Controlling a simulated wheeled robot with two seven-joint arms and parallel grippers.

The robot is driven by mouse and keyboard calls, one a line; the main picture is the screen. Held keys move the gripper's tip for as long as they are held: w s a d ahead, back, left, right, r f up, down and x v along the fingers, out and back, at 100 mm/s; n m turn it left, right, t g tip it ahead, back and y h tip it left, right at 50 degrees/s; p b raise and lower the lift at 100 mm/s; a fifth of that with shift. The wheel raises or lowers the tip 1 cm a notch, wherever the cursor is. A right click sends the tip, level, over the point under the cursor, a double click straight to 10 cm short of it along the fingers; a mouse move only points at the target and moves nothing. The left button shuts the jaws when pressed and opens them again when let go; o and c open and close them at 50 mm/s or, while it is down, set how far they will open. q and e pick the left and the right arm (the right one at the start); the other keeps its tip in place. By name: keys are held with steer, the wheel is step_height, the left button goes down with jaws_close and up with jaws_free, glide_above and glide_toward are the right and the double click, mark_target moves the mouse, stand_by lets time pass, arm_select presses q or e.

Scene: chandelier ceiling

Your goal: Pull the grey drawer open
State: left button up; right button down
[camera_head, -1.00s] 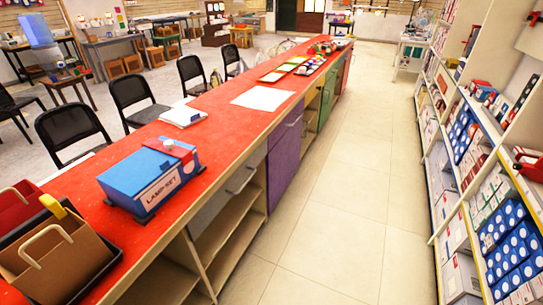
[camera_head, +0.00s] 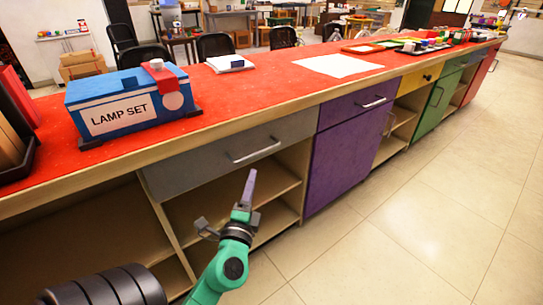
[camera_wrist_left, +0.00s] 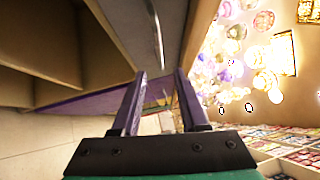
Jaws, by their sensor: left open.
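The grey drawer (camera_head: 200,160) sits under the red counter top, left of a purple drawer, and looks flush with the counter front. Its metal bar handle (camera_head: 254,151) runs along the front. My left gripper (camera_head: 249,185) is in front of the counter, a little below the handle and apart from it. In the left wrist view, my left gripper (camera_wrist_left: 160,85) is open and empty, with two purple fingers. The drawer handle (camera_wrist_left: 156,35) shows beyond the fingertips, and the grey drawer front (camera_wrist_left: 128,28) is beside it. My right gripper is not in view.
Open shelves (camera_head: 205,205) lie below the drawer. A purple drawer (camera_head: 350,107) and purple door (camera_head: 340,160) are to the right. A blue lamp set box (camera_head: 125,105) stands on the red counter (camera_head: 270,85). The tiled floor (camera_head: 420,220) in front is clear.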

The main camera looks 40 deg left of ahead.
mark_target(260, 152)
arm_select(q)
steer(key=p+x, duration=0.1)
steer(key=x, duration=1.1)
steer(key=shift+w+f, duration=0.15)
jaws_close()
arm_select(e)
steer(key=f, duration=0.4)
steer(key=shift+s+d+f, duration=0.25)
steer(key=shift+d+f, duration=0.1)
